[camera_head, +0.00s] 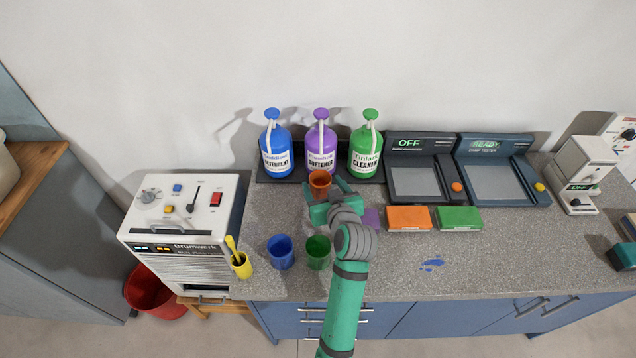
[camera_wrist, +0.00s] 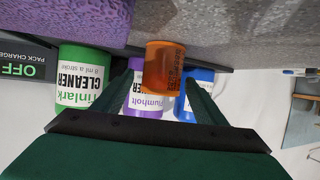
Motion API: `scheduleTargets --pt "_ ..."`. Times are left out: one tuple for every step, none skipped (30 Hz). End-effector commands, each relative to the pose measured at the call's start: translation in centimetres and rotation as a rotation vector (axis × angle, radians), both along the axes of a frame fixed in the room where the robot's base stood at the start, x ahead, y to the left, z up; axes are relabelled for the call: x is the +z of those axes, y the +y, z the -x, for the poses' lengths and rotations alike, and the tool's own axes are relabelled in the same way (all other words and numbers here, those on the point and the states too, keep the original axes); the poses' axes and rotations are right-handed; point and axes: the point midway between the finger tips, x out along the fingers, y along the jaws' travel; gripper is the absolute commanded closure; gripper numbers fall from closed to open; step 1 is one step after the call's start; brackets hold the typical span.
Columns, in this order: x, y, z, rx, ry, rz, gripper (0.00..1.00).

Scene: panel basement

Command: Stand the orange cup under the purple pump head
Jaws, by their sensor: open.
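The orange cup (camera_head: 320,181) stands upright just in front of the purple pump bottle (camera_head: 321,137), at the front edge of the dark tray (camera_head: 276,178). The bottle's purple pump head (camera_head: 320,114) is above and behind the cup in the head view. My gripper (camera_head: 323,190) is open, with one finger on each side of the cup. In the upside-down wrist view, the cup (camera_wrist: 165,68) is between the open fingers (camera_wrist: 160,90), with the purple bottle (camera_wrist: 145,101) behind it. Whether the fingers touch the cup, and whether it is exactly below the spout, I cannot tell.
A blue bottle (camera_head: 275,140) and a green bottle (camera_head: 366,143) flank the purple one. Blue (camera_head: 281,252) and green (camera_head: 318,253) cups stand near the front. Orange (camera_head: 408,219) and green (camera_head: 459,219) boxes and a purple block (camera_head: 371,218) lie right of my arm.

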Motion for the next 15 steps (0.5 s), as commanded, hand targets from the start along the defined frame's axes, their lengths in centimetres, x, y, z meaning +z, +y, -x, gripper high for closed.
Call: scheduleTargets --pt "0.3 -0.3 0.9 -0.001 0.0 0.0 0.34" --pt "0.6 -0.4 1.5 -0.001 0.0 0.001 0.34" --pt "0.9 -0.5 2.2 -0.001 -0.001 0.001 0.34" --pt "1.1 -0.6 2.8 0.002 0.001 0.002 0.34" --pt "1.4 -0.7 3.3 0.003 0.0 0.001 0.34" --pt "1.7 -0.8 4.0 0.004 -0.001 0.0 0.34" --pt "1.9 -0.8 4.6 0.006 0.0 0.001 0.34" --pt "2.1 -0.9 5.1 0.007 0.001 0.001 0.34" --pt "2.4 -1.1 5.7 0.007 0.0 0.001 0.34" --pt "2.6 -1.2 6.1 0.008 0.0 0.001 0.34" --pt "2.8 -1.2 6.5 0.009 0.0 0.002 0.34" --pt "3.0 -1.3 7.0 0.01 0.0 0.0 0.34" --pt "3.1 -1.4 7.3 0.01 0.0 0.001 0.34" --pt "3.3 -1.4 7.6 0.01 0.0 0.001 0.34" --pt "3.4 -1.5 8.0 0.011 0.001 0.001 0.34"
